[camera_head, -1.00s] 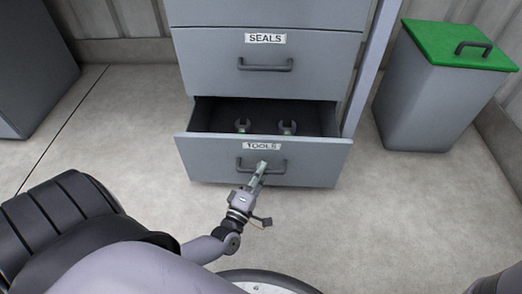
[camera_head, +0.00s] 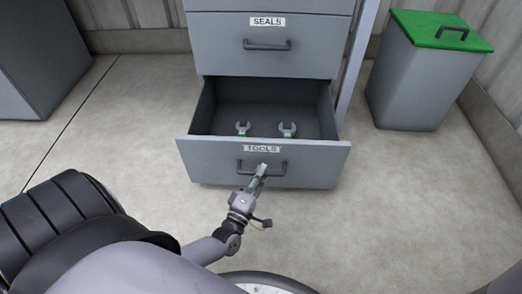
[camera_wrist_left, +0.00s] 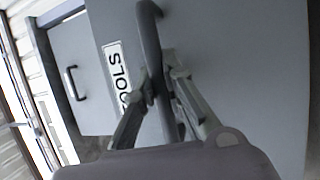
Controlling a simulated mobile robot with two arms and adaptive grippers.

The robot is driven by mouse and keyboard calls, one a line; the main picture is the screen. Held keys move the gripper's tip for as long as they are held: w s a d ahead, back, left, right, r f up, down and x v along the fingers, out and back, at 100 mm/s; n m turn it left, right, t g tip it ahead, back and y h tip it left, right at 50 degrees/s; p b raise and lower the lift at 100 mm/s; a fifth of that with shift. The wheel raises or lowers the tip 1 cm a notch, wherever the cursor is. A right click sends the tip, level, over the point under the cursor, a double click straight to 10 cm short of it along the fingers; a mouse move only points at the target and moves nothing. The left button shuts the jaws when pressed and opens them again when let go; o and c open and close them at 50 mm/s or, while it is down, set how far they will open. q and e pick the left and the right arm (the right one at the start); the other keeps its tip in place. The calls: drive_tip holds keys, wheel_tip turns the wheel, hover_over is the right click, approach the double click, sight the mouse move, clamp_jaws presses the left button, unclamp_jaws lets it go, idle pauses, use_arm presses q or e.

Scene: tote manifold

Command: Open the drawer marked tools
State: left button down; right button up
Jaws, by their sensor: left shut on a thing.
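The drawer marked TOOLS (camera_head: 215,163) is the bottom drawer of a grey cabinet and stands well pulled out. Its dark handle (camera_head: 280,168) is on the front, below the label. My left gripper (camera_head: 262,170) is shut on this handle. In the left wrist view the two fingers (camera_wrist_left: 165,90) sit on either side of the handle bar (camera_wrist_left: 150,45), beside the TOOLS label (camera_wrist_left: 117,75). Two wrenches (camera_head: 242,128) (camera_head: 288,129) lie inside the open drawer. My right gripper is not in view.
The SEALS drawer (camera_head: 312,60) above is shut. A grey bin with a green lid (camera_head: 440,30) stands to the right of the cabinet. A grey cabinet (camera_head: 40,60) stands at the far left. The concrete floor (camera_head: 110,140) around the drawer is clear.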

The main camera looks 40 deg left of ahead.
use_arm(q)
drive_tip(key=c, duration=1.7)
unclamp_jaws()
drive_tip(key=shift+o, duration=0.2)
